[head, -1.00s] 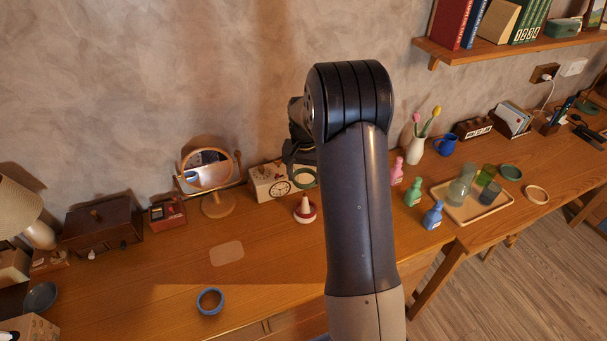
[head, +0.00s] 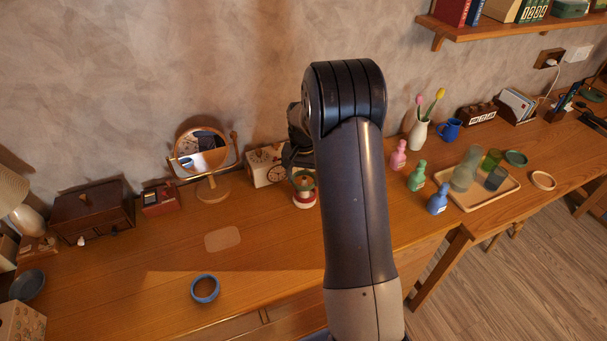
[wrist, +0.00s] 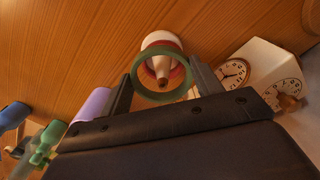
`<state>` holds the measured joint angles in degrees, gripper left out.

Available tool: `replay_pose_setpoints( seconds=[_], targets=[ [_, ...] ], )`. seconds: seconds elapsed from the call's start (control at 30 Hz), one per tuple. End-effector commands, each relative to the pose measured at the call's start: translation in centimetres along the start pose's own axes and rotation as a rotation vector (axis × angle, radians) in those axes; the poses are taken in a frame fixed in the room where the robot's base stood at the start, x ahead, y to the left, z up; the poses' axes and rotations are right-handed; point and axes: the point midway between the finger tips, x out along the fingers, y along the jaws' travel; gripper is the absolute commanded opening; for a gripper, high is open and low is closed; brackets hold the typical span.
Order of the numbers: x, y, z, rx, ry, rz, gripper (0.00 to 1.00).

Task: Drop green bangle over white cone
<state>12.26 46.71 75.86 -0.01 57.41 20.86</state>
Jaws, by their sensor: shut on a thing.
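My gripper (wrist: 163,80) is shut on the green bangle (wrist: 160,100), with a finger at each side of the ring. In the wrist view the white cone (wrist: 160,60), with a brown tip and a red band around its base, shows through the bangle's opening. In the head view the bangle (head: 303,188) overlaps the upper part of the cone (head: 305,205). I cannot tell whether the tip is inside the ring or just below it. My arm hides part of the gripper in the head view.
A white clock box (head: 265,167) stands close beside the cone, and a round mirror (head: 203,150) stands left of it. Pink, green and blue bottles (head: 438,199) stand right of my arm. The front left desk is mostly clear.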

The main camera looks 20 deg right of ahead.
Motion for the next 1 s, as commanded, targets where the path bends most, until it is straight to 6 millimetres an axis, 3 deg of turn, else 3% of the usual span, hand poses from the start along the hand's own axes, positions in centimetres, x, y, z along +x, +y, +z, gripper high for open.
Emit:
replay_pose_setpoints(
  seconds=[0.4, 0.43, 0.7, 1.0],
  targets=[
    [0.83, 0.00, 0.01, 0.000, 0.000, 0.000, 0.40],
    [0.83, 0.00, 0.01, 0.000, 0.000, 0.000, 0.62],
    [0.82, 0.00, 0.01, 0.000, 0.000, 0.000, 0.84],
    [0.73, 0.00, 0.01, 0.000, 0.000, 0.000, 0.87]
  ],
)
